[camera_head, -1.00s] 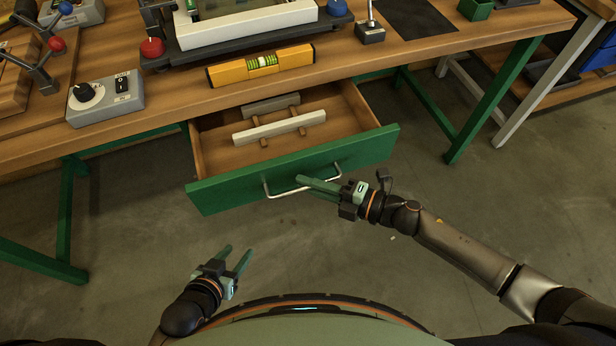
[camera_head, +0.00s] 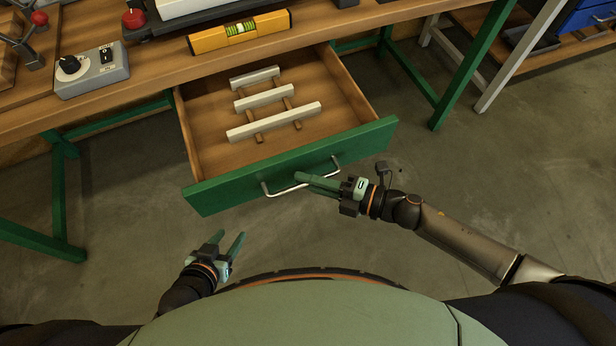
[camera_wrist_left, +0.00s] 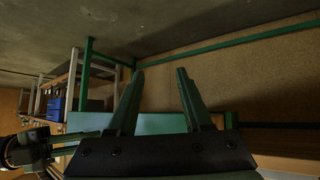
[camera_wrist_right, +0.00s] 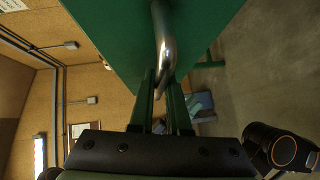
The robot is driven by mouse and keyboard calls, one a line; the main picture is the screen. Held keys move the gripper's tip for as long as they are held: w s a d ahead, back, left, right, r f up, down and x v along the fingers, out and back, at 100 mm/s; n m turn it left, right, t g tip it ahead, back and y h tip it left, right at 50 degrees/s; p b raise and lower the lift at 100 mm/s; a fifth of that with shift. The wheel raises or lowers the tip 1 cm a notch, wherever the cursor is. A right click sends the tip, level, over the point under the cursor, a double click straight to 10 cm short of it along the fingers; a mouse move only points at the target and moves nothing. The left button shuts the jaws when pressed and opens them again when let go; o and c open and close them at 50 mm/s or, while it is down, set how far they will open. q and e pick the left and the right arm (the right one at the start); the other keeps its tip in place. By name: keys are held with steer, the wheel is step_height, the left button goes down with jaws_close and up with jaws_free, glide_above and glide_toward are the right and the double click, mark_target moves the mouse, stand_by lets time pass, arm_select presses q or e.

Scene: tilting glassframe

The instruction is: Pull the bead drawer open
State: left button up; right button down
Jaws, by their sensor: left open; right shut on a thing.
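The bead drawer (camera_head: 300,165) stands out from under the workbench, with a green front and a wooden inside. Several pale bars on brown cross pieces (camera_head: 275,125) lie in it. Its metal bar handle (camera_head: 283,190) runs along the green front and also shows in the right wrist view (camera_wrist_right: 163,45). My right gripper (camera_head: 305,184) is shut on the handle; its fingers close around the bar. My left gripper (camera_head: 229,244) is open and empty, below and in front of the drawer, apart from it. Its two spread fingers show in the left wrist view (camera_wrist_left: 158,85).
A yellow spirit level (camera_head: 240,32) lies at the bench's front edge above the drawer. A grey control box (camera_head: 92,70) sits to its left. Green bench legs (camera_head: 62,200) stand on both sides. The floor in front is clear.

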steer(key=c, duration=0.9)
jaws_free()
steer(key=v, duration=1.2)
steer(key=shift+d+b, duration=0.2)
steer(key=shift+b, duration=0.1)
steer(key=shift+s+r, duration=0.1)
steer(key=shift+s, duration=0.05)
